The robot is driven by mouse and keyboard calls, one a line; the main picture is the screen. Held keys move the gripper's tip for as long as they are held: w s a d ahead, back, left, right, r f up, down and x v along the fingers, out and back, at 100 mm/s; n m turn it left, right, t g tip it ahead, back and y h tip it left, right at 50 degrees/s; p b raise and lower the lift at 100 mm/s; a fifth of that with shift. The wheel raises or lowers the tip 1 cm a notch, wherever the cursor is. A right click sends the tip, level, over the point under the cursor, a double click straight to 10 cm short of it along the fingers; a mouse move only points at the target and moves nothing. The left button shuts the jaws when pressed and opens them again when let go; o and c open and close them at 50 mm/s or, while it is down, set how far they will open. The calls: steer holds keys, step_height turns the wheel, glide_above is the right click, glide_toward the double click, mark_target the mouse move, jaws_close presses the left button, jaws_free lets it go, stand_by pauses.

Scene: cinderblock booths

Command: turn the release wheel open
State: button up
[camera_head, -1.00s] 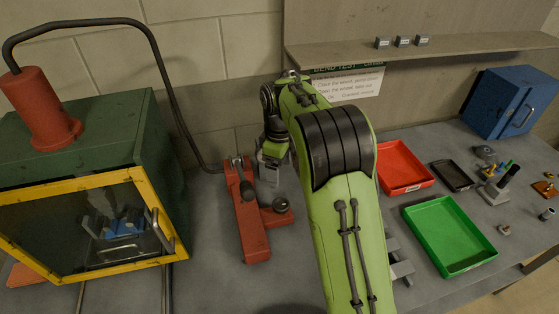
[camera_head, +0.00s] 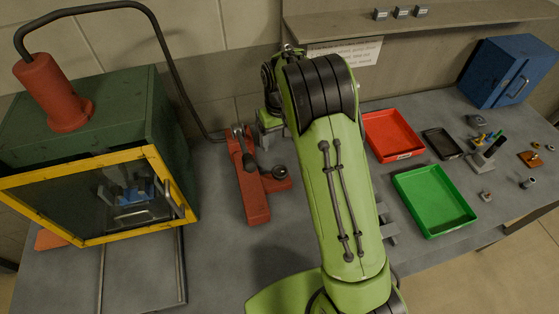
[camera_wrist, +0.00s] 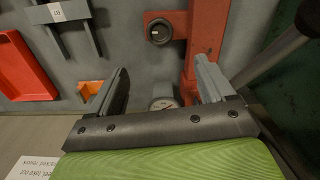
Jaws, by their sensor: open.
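The release wheel, a small dark round knob (camera_head: 279,172), sits on a side arm of the red hand pump (camera_head: 254,195) on the bench. In the wrist view the wheel (camera_wrist: 159,32) lies beyond my fingertips, roughly centred between them, and the pump's red body (camera_wrist: 205,35) runs along its right. My gripper (camera_wrist: 161,66) is open and empty, its right finger overlapping the red body in view; I cannot tell whether they touch. In the head view my gripper (camera_head: 269,133) is behind the pump, partly hidden by my arm. A round gauge (camera_wrist: 163,103) shows between the fingers.
A green press with a yellow-framed door (camera_head: 100,195) stands left, with a black hose (camera_head: 165,60) curving to the pump. A red tray (camera_head: 392,135), a green tray (camera_head: 434,200) and a blue cabinet (camera_head: 508,72) are right. Bench in front of the pump is clear.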

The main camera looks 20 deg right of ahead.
mark_target(279, 170)
step_height(279, 170, down, 14)
steer(key=shift+w+f+p, duration=0.1)
steer(key=shift+f+p, duration=0.15)
steer(key=shift+p, duration=0.25)
steer(key=c, duration=1.1)
steer(key=shift+o, duration=0.2)
